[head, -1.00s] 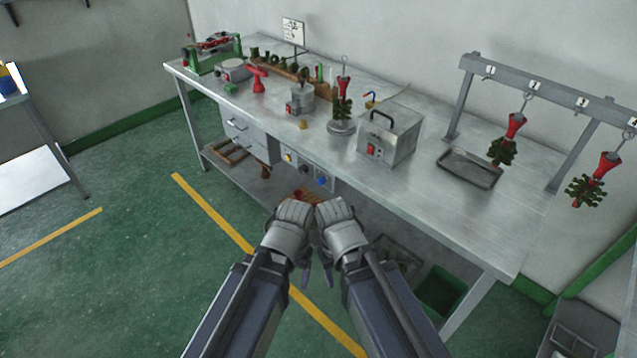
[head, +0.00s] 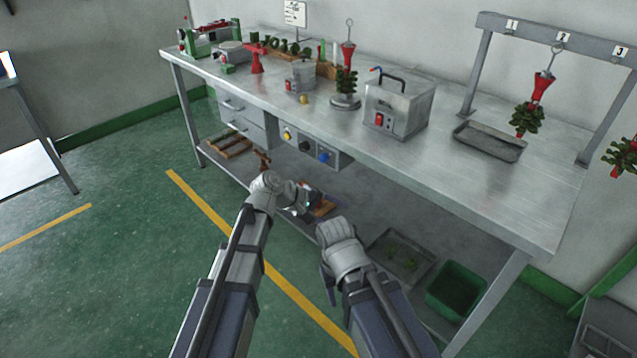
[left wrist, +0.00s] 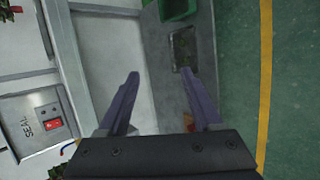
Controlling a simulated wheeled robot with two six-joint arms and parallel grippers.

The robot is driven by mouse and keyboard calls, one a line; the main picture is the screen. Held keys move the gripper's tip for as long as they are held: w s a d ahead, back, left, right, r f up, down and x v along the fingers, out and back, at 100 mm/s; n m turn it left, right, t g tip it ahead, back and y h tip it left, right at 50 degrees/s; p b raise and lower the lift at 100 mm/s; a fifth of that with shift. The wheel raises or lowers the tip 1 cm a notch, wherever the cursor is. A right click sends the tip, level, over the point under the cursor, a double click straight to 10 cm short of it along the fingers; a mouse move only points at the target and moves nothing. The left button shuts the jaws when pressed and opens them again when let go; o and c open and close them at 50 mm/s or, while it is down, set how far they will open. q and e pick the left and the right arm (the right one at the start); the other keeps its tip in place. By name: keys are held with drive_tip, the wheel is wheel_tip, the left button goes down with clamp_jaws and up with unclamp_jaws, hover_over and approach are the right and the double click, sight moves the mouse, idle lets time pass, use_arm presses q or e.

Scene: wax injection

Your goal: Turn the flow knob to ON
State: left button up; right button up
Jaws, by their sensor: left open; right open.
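A control panel (head: 314,149) is set under the workbench's front edge, with a yellow knob (head: 288,134), a black knob (head: 305,145) and a blue knob (head: 325,156) in a row. Labels and pointer positions are too small to read, so I cannot tell which is the flow knob. My left gripper (head: 308,199) is below the panel, apart from it. In the left wrist view, the left gripper (left wrist: 165,90) has its fingers spread with nothing between them; no knob shows there. My right gripper (head: 330,285) is lower and to the right, away from the panel, its fingers partly hidden.
The metal bench top (head: 440,165) overhangs the panel. It carries a metal box with a red switch (head: 398,106) and a shallow tray (head: 490,141). The lower shelf holds another tray (head: 400,255) and a green bin (head: 457,289).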

use_arm(q)
drive_tip(key=w+a+f+n+t+h+b, duration=0.2)
drive_tip(key=w+a+n+t+h+b, duration=0.15)
drive_tip(key=w+n+b, duration=0.65)
drive_tip(key=n+t+b, duration=0.3)
drive_tip(key=t, duration=0.2)
approach(321, 159)
drive_tip(key=shift+h, duration=0.25)
drive_tip(key=shift+f+x, duration=0.2)
drive_tip(key=shift+x, duration=4.25)
drive_tip(key=shift+a, duration=0.1)
use_arm(e)
wheel_tip(321, 159, down, 15)
use_arm(q)
drive_tip(key=shift+c, duration=0.3)
clamp_jaws()
